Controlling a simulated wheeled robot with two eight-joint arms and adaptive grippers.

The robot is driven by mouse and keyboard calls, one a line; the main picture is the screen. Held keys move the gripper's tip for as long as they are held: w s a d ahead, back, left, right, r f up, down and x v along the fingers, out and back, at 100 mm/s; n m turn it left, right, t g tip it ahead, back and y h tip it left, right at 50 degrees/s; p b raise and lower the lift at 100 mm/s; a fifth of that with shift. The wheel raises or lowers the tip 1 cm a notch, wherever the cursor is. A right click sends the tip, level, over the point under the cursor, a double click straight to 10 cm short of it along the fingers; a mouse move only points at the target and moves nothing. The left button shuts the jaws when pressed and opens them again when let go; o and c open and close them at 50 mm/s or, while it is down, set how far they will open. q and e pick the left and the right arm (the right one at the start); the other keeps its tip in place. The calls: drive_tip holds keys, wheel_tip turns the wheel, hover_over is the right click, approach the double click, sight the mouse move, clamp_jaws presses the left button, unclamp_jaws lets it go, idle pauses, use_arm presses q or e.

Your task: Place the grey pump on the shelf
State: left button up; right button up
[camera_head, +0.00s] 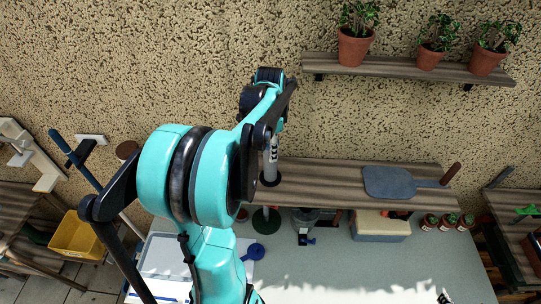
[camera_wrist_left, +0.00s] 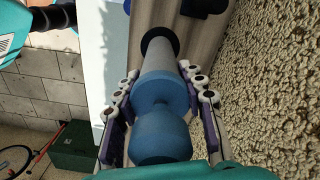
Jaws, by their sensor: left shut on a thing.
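The grey pump (camera_head: 270,163) is upright in the head view, a pale cylinder with a dark ring at its lower end. It overlaps the left end of the lower wooden shelf (camera_head: 325,182); I cannot tell whether it touches the board. My left gripper (camera_head: 272,128) is shut on the pump from above, and the arm partly hides it. In the left wrist view the pump's rounded blue-grey top (camera_wrist_left: 160,130) sits between the two fingers (camera_wrist_left: 163,95), its black end pointing at the wooden board (camera_wrist_left: 150,15). My right gripper is not in view.
A grey paddle (camera_head: 390,182) with a wooden handle lies on the shelf's right part; the board between is bare. An upper shelf (camera_head: 410,68) carries potted plants. Below are a worktop (camera_head: 340,265) and a box (camera_head: 380,227). A yellow crate (camera_head: 77,238) stands left.

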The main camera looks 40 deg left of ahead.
use_arm(q)
wheel_tip(320, 180, down, 4)
drive_tip(key=shift+f+p, duration=0.1)
drive_tip(key=shift+p, duration=0.2)
drive_tip(key=o, duration=0.9)
drive_tip(key=shift+f, duration=0.15)
drive_tip(key=o, duration=0.5)
